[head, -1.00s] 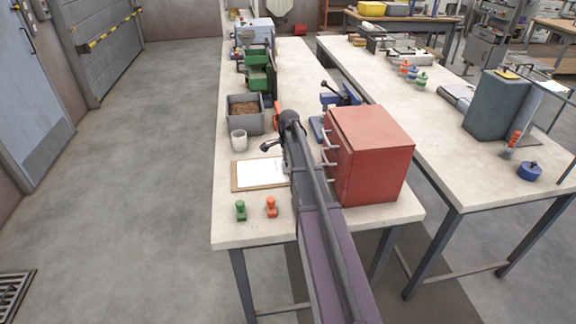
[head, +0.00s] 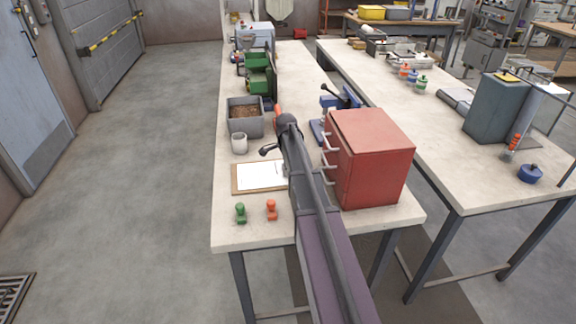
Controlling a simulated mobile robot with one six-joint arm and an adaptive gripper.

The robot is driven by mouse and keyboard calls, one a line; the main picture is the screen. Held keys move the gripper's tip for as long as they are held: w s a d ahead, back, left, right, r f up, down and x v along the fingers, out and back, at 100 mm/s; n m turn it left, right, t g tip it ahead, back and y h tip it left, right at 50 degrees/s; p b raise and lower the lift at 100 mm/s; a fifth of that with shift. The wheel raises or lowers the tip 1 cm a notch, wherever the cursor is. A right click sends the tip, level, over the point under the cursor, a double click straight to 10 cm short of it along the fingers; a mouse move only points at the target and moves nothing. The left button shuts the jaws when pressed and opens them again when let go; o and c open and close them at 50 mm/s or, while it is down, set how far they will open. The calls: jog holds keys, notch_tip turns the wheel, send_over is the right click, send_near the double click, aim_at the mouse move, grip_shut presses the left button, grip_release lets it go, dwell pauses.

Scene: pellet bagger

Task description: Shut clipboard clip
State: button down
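The clipboard (head: 235,190) lies flat near the front left of the nearer workbench, with white paper on it. Its right end is hidden behind my arm, and I cannot make out the clip clearly. My gripper (head: 268,150) is above the board's far right part, small and dark, partly hidden by my own arm. I cannot tell how far apart its fingers are or whether it touches anything.
A red drawer cabinet (head: 375,155) stands close to the right of my arm. Green (head: 240,212) and orange (head: 271,209) stamps stand in front of the clipboard. A white cup (head: 239,144) and a grey bin (head: 245,122) of brown pellets stand behind it.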

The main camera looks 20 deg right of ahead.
jog(key=shift+a+f+h+b, duration=0.25)
jog(key=shift+h+b, duration=0.1)
jog(key=shift+h, duration=0.65)
jog(key=shift+c, duration=2.4)
grip_release()
jog(key=shift+d+r+y, duration=0.2)
jog(key=shift+y, duration=0.2)
